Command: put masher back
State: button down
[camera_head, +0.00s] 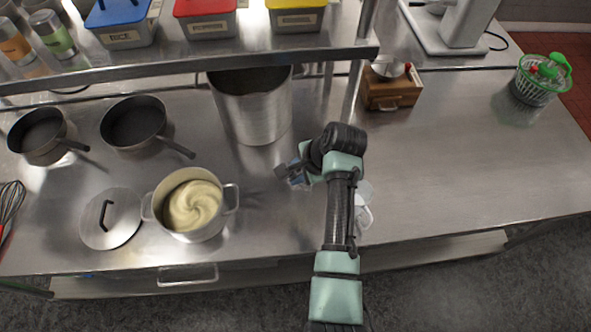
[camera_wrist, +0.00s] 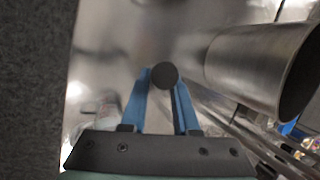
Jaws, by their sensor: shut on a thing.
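My gripper (camera_wrist: 161,100) is shut on a dark, round-ended handle (camera_wrist: 165,75), which I take to be the masher's. In the wrist view the handle end shows between the two blue fingers. The masher's head is hidden in both views. In the head view my gripper (camera_head: 298,174) is low over the counter, right of the cream pot and in front of the tall steel pot (camera_head: 252,112). The tall pot also shows in the wrist view (camera_wrist: 235,65), just right of the fingers and apart from them.
A cream pot (camera_head: 159,208) of pale mash stands left, with its lid (camera_head: 98,236) beside it. Two dark pans (camera_head: 134,122) (camera_head: 38,132) are behind. A clear, handled vessel (camera_head: 365,214) is partly behind my arm. A shelf (camera_head: 180,68) overhangs the back. The right counter is mostly clear.

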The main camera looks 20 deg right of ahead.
jog(key=c, duration=0.7)
grip_release()
jog(key=shift+f, duration=0.1)
jog(key=shift+o, duration=0.2)
jog(key=shift+r, duration=0.25)
jog(key=b+v, duration=0.2)
jog(key=v, duration=1)
jog(key=shift+d+f, duration=0.1)
